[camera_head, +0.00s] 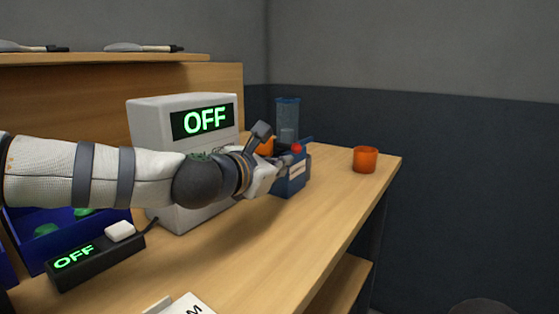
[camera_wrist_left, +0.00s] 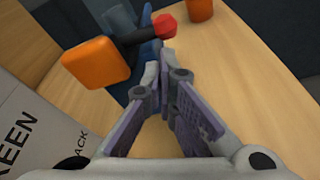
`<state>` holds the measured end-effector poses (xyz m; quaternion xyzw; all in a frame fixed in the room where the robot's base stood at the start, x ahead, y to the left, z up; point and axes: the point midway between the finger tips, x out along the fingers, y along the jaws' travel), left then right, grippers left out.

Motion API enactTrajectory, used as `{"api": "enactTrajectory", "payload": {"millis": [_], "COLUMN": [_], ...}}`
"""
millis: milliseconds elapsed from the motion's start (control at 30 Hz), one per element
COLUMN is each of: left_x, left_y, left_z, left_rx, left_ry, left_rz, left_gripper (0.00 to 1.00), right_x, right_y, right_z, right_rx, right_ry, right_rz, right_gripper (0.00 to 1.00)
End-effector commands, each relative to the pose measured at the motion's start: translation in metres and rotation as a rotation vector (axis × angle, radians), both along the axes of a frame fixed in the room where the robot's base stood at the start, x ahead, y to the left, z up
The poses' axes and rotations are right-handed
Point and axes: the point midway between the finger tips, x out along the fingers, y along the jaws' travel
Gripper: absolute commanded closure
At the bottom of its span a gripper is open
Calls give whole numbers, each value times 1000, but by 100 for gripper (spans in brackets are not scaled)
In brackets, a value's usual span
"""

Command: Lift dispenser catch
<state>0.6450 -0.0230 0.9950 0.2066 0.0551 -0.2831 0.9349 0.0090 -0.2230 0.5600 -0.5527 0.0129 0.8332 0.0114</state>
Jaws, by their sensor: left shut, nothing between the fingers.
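The blue dispenser (camera_head: 291,184) stands on the wooden counter, with a clear bluish cylinder (camera_head: 287,115) on top. A red knob (camera_head: 297,148) on a dark lever sits at its upper front; the knob also shows in the left wrist view (camera_wrist_left: 164,26). My left gripper (camera_head: 284,161) reaches in from the left in front of the dispenser. Its fingers are together and empty, and the tips (camera_wrist_left: 160,55) lie just short of the red knob. Contact with the lever cannot be told. An orange square piece (camera_wrist_left: 96,62) is left of the fingers. My right gripper is out of view.
A white machine (camera_head: 150,120) with an "OFF" display stands behind my left arm. An orange cup (camera_head: 365,159) stands right of the dispenser, near the counter's right edge. A black switch box (camera_head: 90,262) and a blue bin (camera_head: 22,225) are at left.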

Motion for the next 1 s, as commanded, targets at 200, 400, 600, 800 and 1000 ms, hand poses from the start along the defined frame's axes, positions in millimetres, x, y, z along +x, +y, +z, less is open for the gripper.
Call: {"api": "enactTrajectory", "payload": {"millis": [200,400,600,800,1000], "left_x": [1,1,0,0,-1], "left_y": [-1,-1,-2,-2,-3], "left_z": [0,0,5,6,10], "left_rx": [0,-2,-32,-58,-87], "left_ry": [3,5,26,46,64], "left_rz": [2,1,1,1,1], "left_gripper": [100,100,100,100,100], "right_x": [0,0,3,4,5], "right_y": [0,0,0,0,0], "right_z": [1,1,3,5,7], "right_rx": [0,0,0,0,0], "right_ry": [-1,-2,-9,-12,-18], "right_rz": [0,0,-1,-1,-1], "right_gripper": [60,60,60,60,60]}}
